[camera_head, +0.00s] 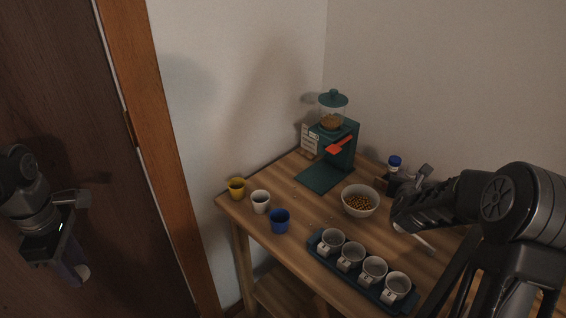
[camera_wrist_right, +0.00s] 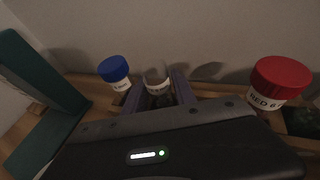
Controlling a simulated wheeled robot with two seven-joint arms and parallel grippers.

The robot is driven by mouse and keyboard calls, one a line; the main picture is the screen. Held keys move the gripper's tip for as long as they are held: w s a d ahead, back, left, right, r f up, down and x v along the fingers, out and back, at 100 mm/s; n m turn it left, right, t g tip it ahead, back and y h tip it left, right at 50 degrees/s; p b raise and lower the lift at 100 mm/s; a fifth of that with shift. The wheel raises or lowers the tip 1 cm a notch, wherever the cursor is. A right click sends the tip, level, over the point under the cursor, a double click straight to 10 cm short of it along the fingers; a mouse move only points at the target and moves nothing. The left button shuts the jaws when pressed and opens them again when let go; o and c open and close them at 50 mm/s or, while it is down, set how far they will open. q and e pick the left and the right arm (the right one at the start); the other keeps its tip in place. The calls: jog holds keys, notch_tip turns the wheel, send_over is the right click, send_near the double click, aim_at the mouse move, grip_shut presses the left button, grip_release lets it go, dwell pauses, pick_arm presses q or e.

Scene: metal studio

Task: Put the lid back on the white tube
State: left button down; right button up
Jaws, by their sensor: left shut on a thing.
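In the right wrist view, a tube with no lid (camera_wrist_right: 157,84) stands at the rack between the fingers of my right gripper (camera_wrist_right: 158,96). Whether those fingers touch it is unclear. My right gripper also shows in the head view (camera_head: 424,174), at the rack on the table's back right. The open tube cannot be made out there. My left gripper (camera_head: 76,258) is far left, in front of the brown door and away from the table. It is shut on a small pale thing (camera_head: 83,272), possibly the lid, mostly hidden by the fingers.
A blue-lidded jar (camera_wrist_right: 115,72) and a red-lidded jar (camera_wrist_right: 279,82) flank the open tube. A green grinder (camera_head: 340,145), a bowl of beans (camera_head: 360,202), several small cups and a blue tray (camera_head: 324,255) of white cups stand on the table. A white stick (camera_head: 414,237) lies near the bowl.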

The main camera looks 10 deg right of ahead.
jog(key=shift+x, duration=1.15)
jog(key=shift+c, duration=0.2)
grip_shut()
